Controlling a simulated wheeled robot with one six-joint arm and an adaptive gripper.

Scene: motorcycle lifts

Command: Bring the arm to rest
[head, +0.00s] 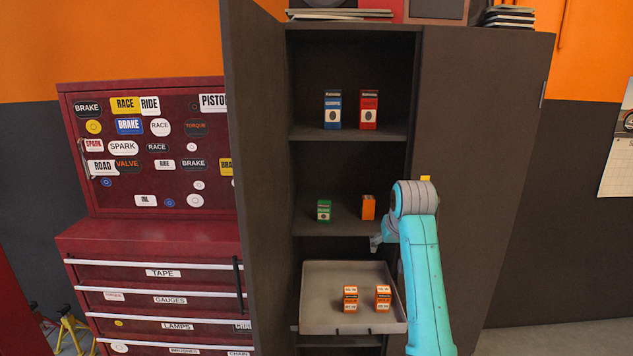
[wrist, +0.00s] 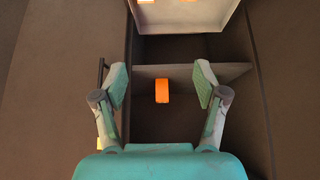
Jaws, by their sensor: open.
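My teal arm (head: 421,270) is raised in front of the right side of the open cabinet. My gripper (wrist: 163,76) is open and empty in the wrist view, its two fingers spread wide. In the head view only a small grey part of the gripper (head: 377,242) shows, left of the arm, near the middle shelf's front. An orange box (head: 368,207) stands on the middle shelf. In the wrist view the orange box (wrist: 161,91) appears between the fingers but beyond them, apart from both.
A pulled-out tray (head: 321,290) below holds two orange-and-white boxes (head: 350,299). A green box (head: 323,210) shares the middle shelf. Blue (head: 333,110) and red (head: 369,109) boxes stand above. Cabinet doors (head: 258,180) flank the opening. A red tool chest (head: 150,235) stands left.

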